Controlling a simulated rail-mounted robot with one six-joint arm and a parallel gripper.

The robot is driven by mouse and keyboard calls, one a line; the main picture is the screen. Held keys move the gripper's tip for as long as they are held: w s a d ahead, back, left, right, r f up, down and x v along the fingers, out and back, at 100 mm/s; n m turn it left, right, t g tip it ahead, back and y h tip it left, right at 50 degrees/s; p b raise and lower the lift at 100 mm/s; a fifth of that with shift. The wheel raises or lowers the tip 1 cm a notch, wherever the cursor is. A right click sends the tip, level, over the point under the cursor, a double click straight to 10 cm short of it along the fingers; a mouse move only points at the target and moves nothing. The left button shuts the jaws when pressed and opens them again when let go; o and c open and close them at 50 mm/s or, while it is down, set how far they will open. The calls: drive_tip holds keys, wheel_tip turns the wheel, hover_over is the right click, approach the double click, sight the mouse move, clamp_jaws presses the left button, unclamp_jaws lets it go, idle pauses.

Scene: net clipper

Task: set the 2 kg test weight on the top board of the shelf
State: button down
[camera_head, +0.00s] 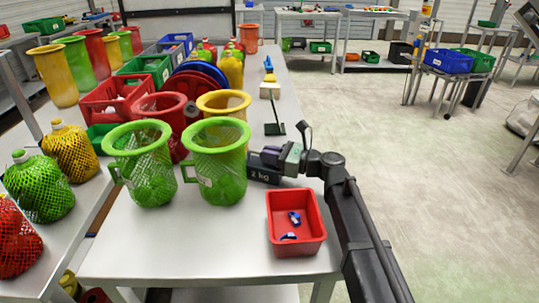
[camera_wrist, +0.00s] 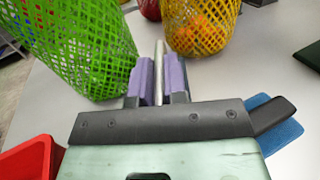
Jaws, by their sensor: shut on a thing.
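The 2 kg test weight (camera_head: 262,173) is a dark block with a white "2 kg" label, on or just above the grey table beside the green mesh bucket; I cannot tell whether it touches the table. My gripper (camera_head: 270,155) is at its top. In the wrist view the purple pads of my gripper (camera_wrist: 158,80) are closed around an upright silver bar (camera_wrist: 159,72), which seems to be the weight's handle. The weight's body is hidden there. I cannot make out with certainty which rack is the shelf.
Two green mesh buckets (camera_head: 216,160) stand close to the left of my gripper. A red bin (camera_head: 296,236) with small blue items sits near the front edge. A yellow mesh bucket (camera_wrist: 203,22) stands ahead. Open floor (camera_head: 440,190) lies to the right of the table.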

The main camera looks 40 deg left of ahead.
drive_tip(key=c, duration=1.2)
unclamp_jaws()
drive_tip(key=shift+o, duration=0.2)
drive_tip(key=shift+d+r, duration=0.1)
drive_tip(key=shift+r, duration=0.1)
drive_tip(key=shift+o, duration=0.3)
drive_tip(key=v, duration=1.2)
drive_tip(key=shift+f, duration=0.1)
